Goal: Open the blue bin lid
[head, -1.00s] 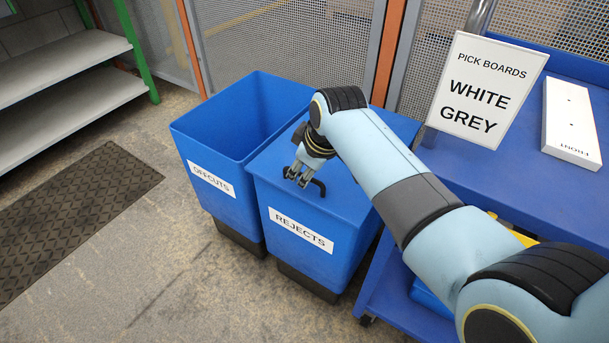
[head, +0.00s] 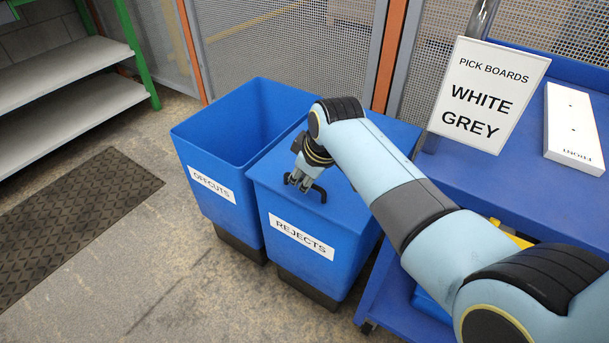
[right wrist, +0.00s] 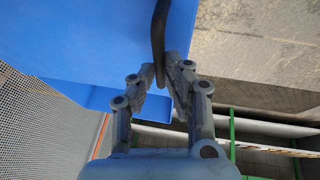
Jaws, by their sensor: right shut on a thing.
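The blue bin labelled REJECTS (head: 312,262) stands on the floor with its flat blue lid (head: 345,212) down on it. A black handle (head: 319,192) sticks up near the lid's front edge; it also shows in the right wrist view (right wrist: 158,30). My right gripper (head: 300,184) is at the handle, with its fingers closed on it. In the right wrist view the fingertips (right wrist: 160,75) meet around the handle's dark bar, with the blue lid behind. My left gripper is not in view.
The open blue OFFCUTS bin (head: 212,187) stands directly left of the REJECTS bin. A blue cart (head: 470,180) on the right carries a sign (head: 487,95) and a white board (head: 574,128). Grey shelves (head: 65,65) stand at the left; a dark mat (head: 75,215) lies on open floor.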

